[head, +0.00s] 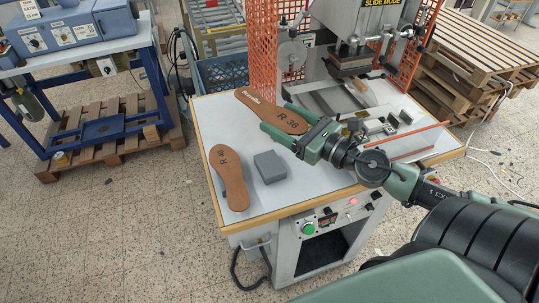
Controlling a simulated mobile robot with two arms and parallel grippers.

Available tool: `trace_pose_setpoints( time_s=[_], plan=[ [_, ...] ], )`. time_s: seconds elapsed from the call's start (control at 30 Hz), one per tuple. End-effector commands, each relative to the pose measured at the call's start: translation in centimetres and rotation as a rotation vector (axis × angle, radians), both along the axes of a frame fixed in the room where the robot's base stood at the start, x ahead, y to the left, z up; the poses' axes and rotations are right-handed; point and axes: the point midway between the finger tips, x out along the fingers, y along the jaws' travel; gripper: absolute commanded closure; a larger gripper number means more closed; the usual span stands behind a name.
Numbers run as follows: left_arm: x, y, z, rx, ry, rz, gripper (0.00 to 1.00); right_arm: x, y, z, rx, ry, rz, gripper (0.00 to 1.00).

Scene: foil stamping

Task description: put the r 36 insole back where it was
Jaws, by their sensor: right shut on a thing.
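A brown insole marked R 36 (262,108) is over the back left part of the white table top (205,118). My right gripper (276,117) reaches in from the right and is shut on this insole, with one finger along each side of its R 36 end. I cannot tell whether the insole touches the table or is slightly above it. My left gripper is not in view.
A grey block (270,167) lies beside the second insole. The stamping press (352,62) stands at the back, with orange mesh guards (262,40) beside it. Metal fixture parts (392,122) and an orange bar (408,134) are right of my gripper.

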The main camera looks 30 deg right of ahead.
Motion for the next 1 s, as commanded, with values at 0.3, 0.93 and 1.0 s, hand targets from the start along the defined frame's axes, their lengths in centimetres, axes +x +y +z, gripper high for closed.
trace_pose_setpoints(
  time_s=[0.3, 0.93, 1.0],
  plan=[
    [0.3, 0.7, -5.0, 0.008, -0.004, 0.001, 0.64, 0.2, -0.2, -7.2, 0.011, -0.002, -0.005, 0.87],
    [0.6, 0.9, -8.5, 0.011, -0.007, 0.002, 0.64, 0.2, -0.2, -17.5, 0.005, 0.000, -0.001, 0.87],
    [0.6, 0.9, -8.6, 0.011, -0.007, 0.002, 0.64, 0.2, -0.2, -18.5, 0.004, 0.001, -0.002, 0.87]
  ],
)
